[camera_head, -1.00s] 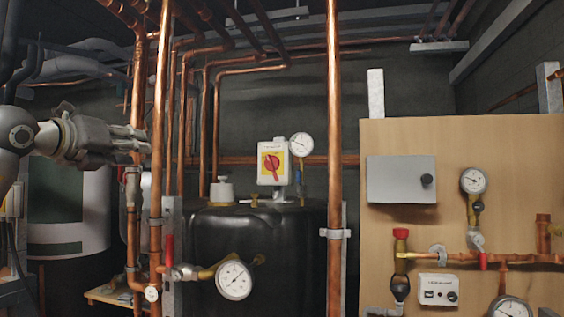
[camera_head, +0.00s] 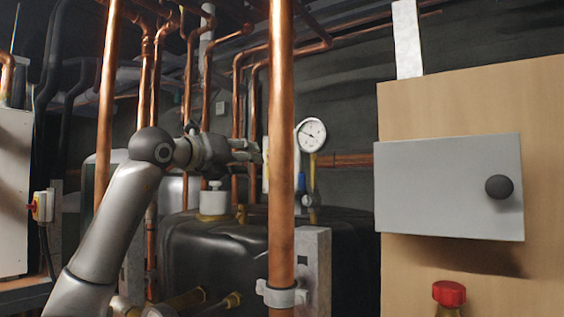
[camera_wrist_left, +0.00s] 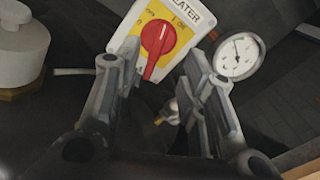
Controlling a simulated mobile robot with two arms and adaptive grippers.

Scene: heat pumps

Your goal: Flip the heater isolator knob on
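The heater isolator is a white box with a yellow face (camera_wrist_left: 182,32) and a red rotary knob (camera_wrist_left: 156,50), seen in the left wrist view. The knob's bar runs roughly up and down in that picture. My left gripper (camera_wrist_left: 164,60) is open; its two fingers lie either side of the knob in the picture, with no contact visible. In the head view my left gripper (camera_head: 250,150) reaches right, its tips close to the isolator's pale edge (camera_head: 266,172). A copper pipe hides most of the isolator there. My right gripper is not in view.
A vertical copper pipe (camera_head: 281,110) stands in front of the isolator. A white gauge (camera_head: 311,135) sits right beside it, above a black tank (camera_head: 225,250). A grey box (camera_head: 445,185) on a wooden board is at right. Another red-knobbed switch (camera_head: 40,206) is at left.

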